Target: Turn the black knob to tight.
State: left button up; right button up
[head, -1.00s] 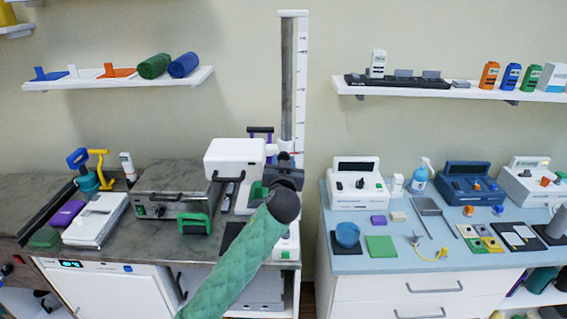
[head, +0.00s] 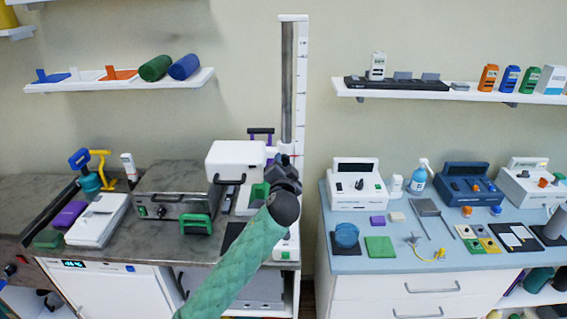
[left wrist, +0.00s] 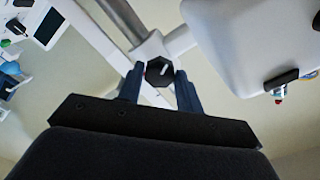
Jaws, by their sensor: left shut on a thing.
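The black knob (left wrist: 160,72) sits on a white clamp collar (left wrist: 152,48) on the upright column, in the left wrist view. It is dark and many-sided, with a white mark on its face and a small red patch beside it. My left gripper (left wrist: 158,82) has one finger on each side of the knob and is shut on it. In the head view my left gripper (head: 287,166) is in front of the column (head: 287,80), and the knob is mostly hidden behind it. Any tight marking is too small to read. My right gripper is not in view.
A white box-shaped head (head: 235,160) is mounted beside the column, close to my left gripper. A metal box with a handle (head: 175,190) stands left of it. A blue-topped counter (head: 400,262) with several devices is to the right.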

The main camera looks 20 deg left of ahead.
pick_arm(q)
jog(key=m+p, duration=0.1)
jog(key=m, duration=0.2)
jog(key=shift+r+m+p, duration=0.15)
jog(key=shift+m+p, duration=0.15)
jog(key=shift+m, duration=0.5)
jog(key=shift+m+p, duration=0.45)
jog(key=shift+m, duration=0.05)
jog(key=m+p, duration=0.1)
jog(key=m, duration=0.1)
jog(key=shift+m, duration=0.4)
jog(key=m+p, duration=0.1)
jog(key=m, duration=0.2)
jog(key=shift+m, duration=0.3)
jog(key=m, duration=1)
jog(key=shift+f, duration=0.2)
jog(key=shift+m, duration=0.9)
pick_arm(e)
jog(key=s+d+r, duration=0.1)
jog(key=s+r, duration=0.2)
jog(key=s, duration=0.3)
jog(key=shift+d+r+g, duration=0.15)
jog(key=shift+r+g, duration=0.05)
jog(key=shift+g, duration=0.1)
